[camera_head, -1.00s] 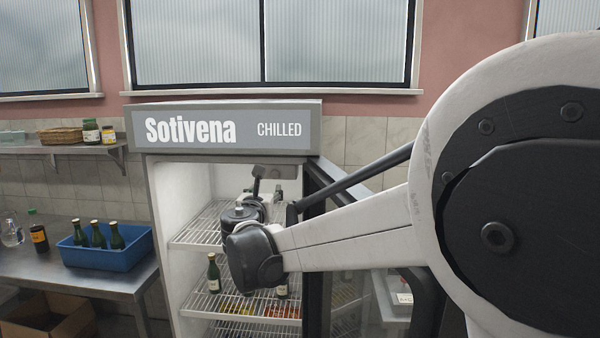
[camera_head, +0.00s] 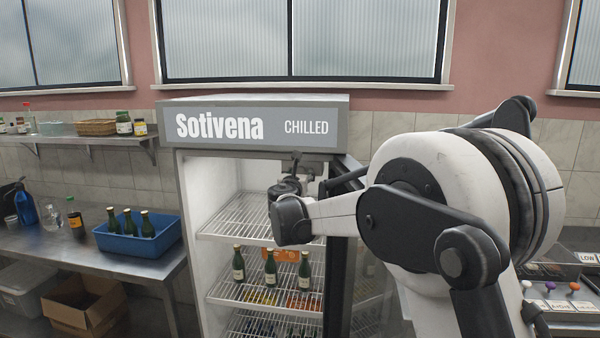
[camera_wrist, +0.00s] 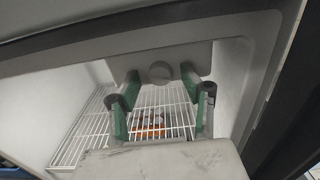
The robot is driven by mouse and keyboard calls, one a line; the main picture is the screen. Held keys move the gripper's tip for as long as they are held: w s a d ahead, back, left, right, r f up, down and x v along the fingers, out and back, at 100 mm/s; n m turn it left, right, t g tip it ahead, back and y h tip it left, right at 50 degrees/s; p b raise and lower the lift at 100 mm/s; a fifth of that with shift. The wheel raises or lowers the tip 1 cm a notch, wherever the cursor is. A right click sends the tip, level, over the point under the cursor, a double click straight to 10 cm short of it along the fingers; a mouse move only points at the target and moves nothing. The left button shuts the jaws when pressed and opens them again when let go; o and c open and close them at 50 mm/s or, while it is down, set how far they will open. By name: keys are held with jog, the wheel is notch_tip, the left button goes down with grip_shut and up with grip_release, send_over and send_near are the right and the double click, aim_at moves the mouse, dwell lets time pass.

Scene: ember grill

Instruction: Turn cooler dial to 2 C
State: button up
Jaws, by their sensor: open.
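The cooler (camera_head: 165,165) is a tall white cabinet with a grey "Sotivena CHILLED" header and its glass door (camera_head: 345,250) open to the right. In the wrist view, a round grey dial (camera_wrist: 160,71) sits on a grey panel under the cooler's ceiling. Its marks are too small to read. My gripper (camera_wrist: 160,76) is open, with its green-lined fingertips to the left and right of the dial in that view. I cannot tell whether they touch it. In the head view my gripper (camera_head: 296,160) is at the upper part of the cooler opening, and the dial cannot be made out.
Wire shelves (camera_head: 225,220) fill the cooler, with several bottles (camera_head: 270,267) on a middle one. An orange label (camera_head: 285,254) shows behind them. A steel counter (camera_head: 90,260) with a blue bin (camera_head: 125,243) of bottles stands left. The open door is close to my arm.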

jog(key=shift+w, duration=0.15)
grip_shut()
jog(key=shift+f+b, duration=0.1)
jog(key=shift+b, duration=0.2)
jog(key=m+b, duration=0.6)
jog(key=m, duration=0.5)
jog(key=shift+m, duration=0.4)
dwell(0.4)
